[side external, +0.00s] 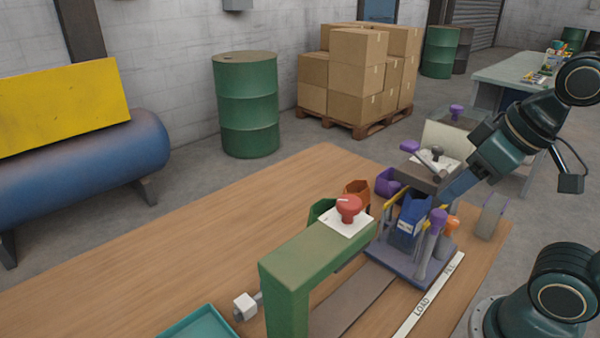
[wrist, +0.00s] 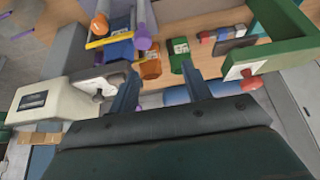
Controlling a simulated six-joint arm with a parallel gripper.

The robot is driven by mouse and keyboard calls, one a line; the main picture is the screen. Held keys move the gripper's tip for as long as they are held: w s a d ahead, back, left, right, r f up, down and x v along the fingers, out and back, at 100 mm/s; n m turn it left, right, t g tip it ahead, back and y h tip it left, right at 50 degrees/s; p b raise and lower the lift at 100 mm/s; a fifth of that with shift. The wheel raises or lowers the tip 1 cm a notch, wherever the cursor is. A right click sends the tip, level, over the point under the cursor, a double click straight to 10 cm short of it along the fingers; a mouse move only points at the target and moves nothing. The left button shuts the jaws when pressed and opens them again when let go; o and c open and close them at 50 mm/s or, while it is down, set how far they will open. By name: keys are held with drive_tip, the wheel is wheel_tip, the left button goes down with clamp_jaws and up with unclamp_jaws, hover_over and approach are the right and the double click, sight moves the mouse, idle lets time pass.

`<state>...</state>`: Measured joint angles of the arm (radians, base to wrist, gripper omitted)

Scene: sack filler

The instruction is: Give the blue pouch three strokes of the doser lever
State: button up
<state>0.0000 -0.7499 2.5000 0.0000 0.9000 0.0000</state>
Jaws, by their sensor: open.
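The blue pouch (side external: 408,222) stands upright in a holder with yellow bars on a grey base. In the wrist view, a blue shape (wrist: 118,48) beside a yellow bar appears to be it. A lever with a purple knob (side external: 410,147) slopes up to the left above and behind the pouch; I cannot tell for certain that it is the doser lever. My gripper (side external: 445,197) is beside and behind the holder. In the wrist view my gripper (wrist: 160,88) has its fingers wide apart with nothing held between them.
A green frame (side external: 305,250) with a red knob (side external: 348,207) stands at the front. Orange (side external: 357,190) and purple (side external: 386,183) pouches sit behind the holder.

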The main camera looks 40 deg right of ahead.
drive_tip(key=c, duration=0.6)
drive_tip(key=shift+w+r, duration=0.1)
drive_tip(key=shift+r, duration=0.05)
drive_tip(key=c, duration=0.4)
drive_tip(key=shift+w+d+r+m, duration=0.1)
drive_tip(key=shift+r+m, duration=0.1)
drive_tip(key=shift+m, duration=0.1)
clamp_jaws()
drive_tip(key=w+d+r+m+g, duration=0.2)
drive_tip(key=w+d+r+m, duration=0.2)
drive_tip(key=w+r+m, duration=0.2)
drive_tip(key=w+d+r+m+g, duration=0.3)
drive_tip(key=w+d+r+m, duration=0.1)
drive_tip(key=w+r+m, duration=0.3)
drive_tip(key=shift+d+r+m+g, duration=0.3)
drive_tip(key=shift+r+m, duration=0.75)
drive_tip(key=shift+m, duration=1.15)
drive_tip(key=shift+w, duration=0.1)
